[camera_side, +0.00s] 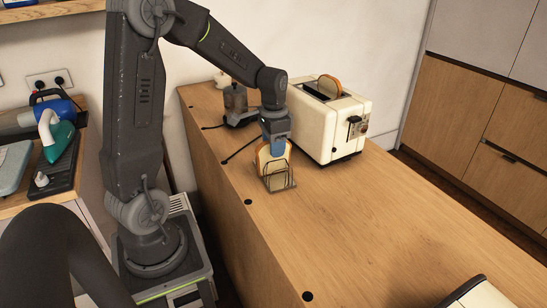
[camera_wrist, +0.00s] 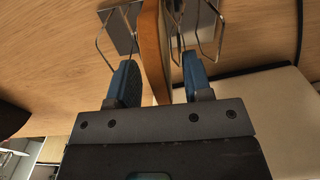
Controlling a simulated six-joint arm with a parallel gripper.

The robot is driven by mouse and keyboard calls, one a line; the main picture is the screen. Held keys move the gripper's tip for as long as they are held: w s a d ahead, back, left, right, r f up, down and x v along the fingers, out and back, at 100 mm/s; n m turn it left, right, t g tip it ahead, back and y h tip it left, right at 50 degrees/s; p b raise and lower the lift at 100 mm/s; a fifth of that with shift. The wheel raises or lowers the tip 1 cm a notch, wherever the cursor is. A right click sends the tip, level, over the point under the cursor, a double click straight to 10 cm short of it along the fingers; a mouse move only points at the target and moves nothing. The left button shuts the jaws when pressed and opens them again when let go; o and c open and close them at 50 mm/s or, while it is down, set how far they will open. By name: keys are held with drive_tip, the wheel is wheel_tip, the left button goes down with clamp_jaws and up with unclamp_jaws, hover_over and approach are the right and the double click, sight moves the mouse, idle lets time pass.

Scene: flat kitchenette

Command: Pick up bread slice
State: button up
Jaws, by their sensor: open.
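A bread slice (camera_side: 263,158) stands upright in a small wire rack (camera_side: 280,185) on the wooden counter. My gripper (camera_side: 275,146) points down over the slice from above. In the wrist view the slice (camera_wrist: 152,45) shows edge-on as a brown crust between the two blue fingers of my gripper (camera_wrist: 158,64). The fingers are open, one on each side of the slice, with a gap visible at least on the left. The rack's wire loops (camera_wrist: 104,38) flank the slice. The fingers hide part of the slice in the side view.
A cream toaster (camera_side: 330,122) with another bread slice (camera_side: 331,84) in it stands close to the right of the rack. A dark appliance (camera_side: 236,103) stands behind, near the wall. The counter (camera_side: 390,210) in front is mostly clear.

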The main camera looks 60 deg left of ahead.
drive_tip(key=shift+f, duration=0.6)
clamp_jaws()
